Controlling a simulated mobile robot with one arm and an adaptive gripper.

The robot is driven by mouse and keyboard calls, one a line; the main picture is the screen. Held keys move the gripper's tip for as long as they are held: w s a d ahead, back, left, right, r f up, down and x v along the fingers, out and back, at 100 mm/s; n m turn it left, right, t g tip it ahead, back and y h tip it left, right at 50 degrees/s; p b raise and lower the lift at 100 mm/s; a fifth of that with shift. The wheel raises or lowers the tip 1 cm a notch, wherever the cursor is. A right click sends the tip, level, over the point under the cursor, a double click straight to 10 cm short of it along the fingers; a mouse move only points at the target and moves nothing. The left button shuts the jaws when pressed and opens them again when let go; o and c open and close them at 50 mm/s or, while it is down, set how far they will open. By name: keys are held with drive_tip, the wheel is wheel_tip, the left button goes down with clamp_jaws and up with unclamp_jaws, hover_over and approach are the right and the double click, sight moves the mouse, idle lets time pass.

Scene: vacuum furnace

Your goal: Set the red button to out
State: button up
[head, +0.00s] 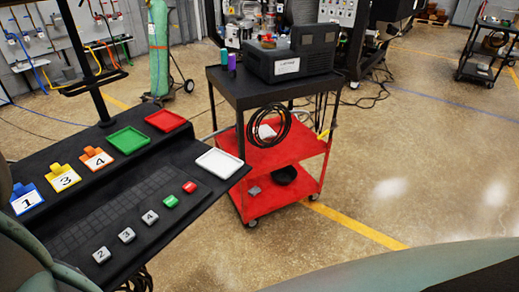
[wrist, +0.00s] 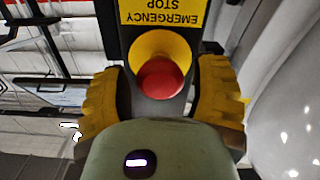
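In the wrist view, a red round button (wrist: 160,78) sits in a yellow collar (wrist: 160,44) on a dark panel. A yellow label (wrist: 169,12) reading EMERGENCY STOP, upside down, is above it. My gripper (wrist: 158,85) is open, with one yellow-brown ridged finger left of the button and the other right of it. Gaps show between the fingers and the button, and I see no contact. The gripper's green-grey body covers the panel below the button. I cannot tell whether the button is pushed in or out. The head view does not show my gripper or this button.
In the head view, a black console (head: 75,205) on the left holds numbered tags, a green tray (head: 128,140), a red tray (head: 165,121), a white tray (head: 219,163) and small keys. A red-shelved cart (head: 270,193) stands behind it.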

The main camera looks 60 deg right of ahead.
drive_tip(key=shift+o, duration=1.3)
drive_tip(key=shift+r, duration=5)
